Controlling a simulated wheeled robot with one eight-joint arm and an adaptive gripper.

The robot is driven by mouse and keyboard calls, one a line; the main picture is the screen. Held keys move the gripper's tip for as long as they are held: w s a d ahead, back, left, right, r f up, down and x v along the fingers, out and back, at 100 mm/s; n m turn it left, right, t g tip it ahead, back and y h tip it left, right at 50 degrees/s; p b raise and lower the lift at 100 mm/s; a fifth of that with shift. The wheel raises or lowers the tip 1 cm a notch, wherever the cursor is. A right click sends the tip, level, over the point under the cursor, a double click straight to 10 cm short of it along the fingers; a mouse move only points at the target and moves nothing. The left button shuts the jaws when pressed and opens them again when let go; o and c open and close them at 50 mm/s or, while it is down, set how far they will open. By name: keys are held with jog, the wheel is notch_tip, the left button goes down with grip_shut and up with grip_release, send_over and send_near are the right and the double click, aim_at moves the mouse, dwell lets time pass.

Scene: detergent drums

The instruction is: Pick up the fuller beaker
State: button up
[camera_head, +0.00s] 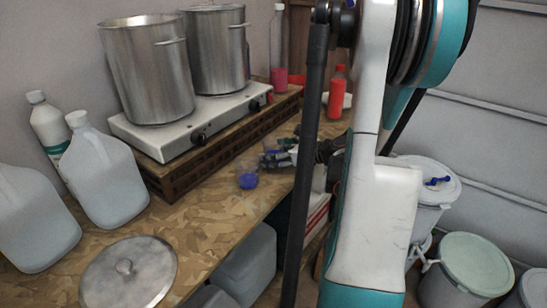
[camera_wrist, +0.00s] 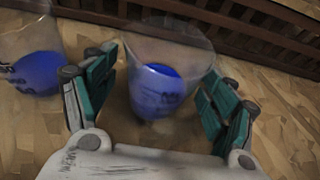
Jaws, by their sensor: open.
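Two clear beakers with blue liquid stand on the wooden bench. In the wrist view, one beaker (camera_wrist: 160,95) is in the middle, between the open fingers of my gripper (camera_wrist: 157,85); I cannot tell whether they touch it. The other beaker (camera_wrist: 32,65) is at the upper left, just outside the left finger and partly cut off by the frame. In the head view, one beaker (camera_head: 247,178) shows left of my gripper (camera_head: 272,155), and the other is mostly hidden by the fingers. I cannot tell for sure which is fuller.
A white hot plate (camera_head: 190,118) with two steel pots (camera_head: 150,75) sits on a raised wooden rack (camera_head: 205,150) behind the beakers. Plastic jugs (camera_head: 105,175) and a metal lid (camera_head: 128,275) are at the left. A red bottle (camera_head: 337,95) stands farther back. Bench between lid and beakers is clear.

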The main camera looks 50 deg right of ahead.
jog(key=shift+w+f, duration=0.15)
jog(key=shift+w, duration=0.2)
jog(key=c, duration=1.2)
jog(key=shift+c, duration=0.2)
jog(key=shift+r, duration=0.2)
